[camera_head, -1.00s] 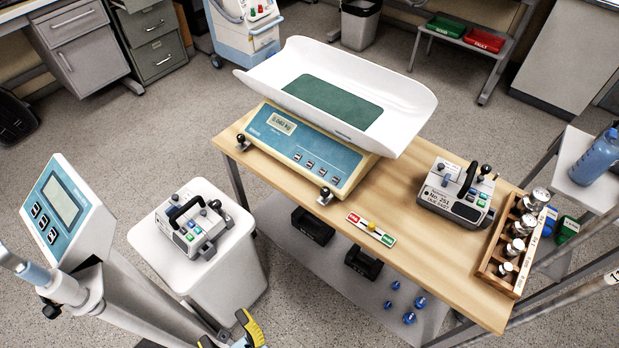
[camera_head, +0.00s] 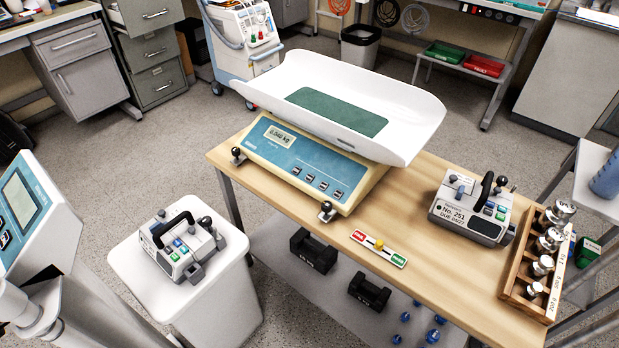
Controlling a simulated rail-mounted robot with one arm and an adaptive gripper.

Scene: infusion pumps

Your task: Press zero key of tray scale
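The tray scale stands on the wooden table, with a white curved tray (camera_head: 345,100) and a green mat (camera_head: 336,111) on top. Its blue front panel (camera_head: 290,165) faces me. The display (camera_head: 281,137) on the panel's upper left appears to read 0.040 kg. Several small dark keys (camera_head: 317,181) run in a row along the panel's lower right; their labels are too small to read, so I cannot tell which is the zero key. The tray looks empty. No part of my gripper shows in the head view now.
A red-and-green bar (camera_head: 379,248) lies on the table (camera_head: 420,230) before the scale. A grey device (camera_head: 472,208) and a wooden rack of metal weights (camera_head: 508,289) stand at the right. Another device (camera_head: 182,245) sits on a white stand (camera_head: 215,300) at left.

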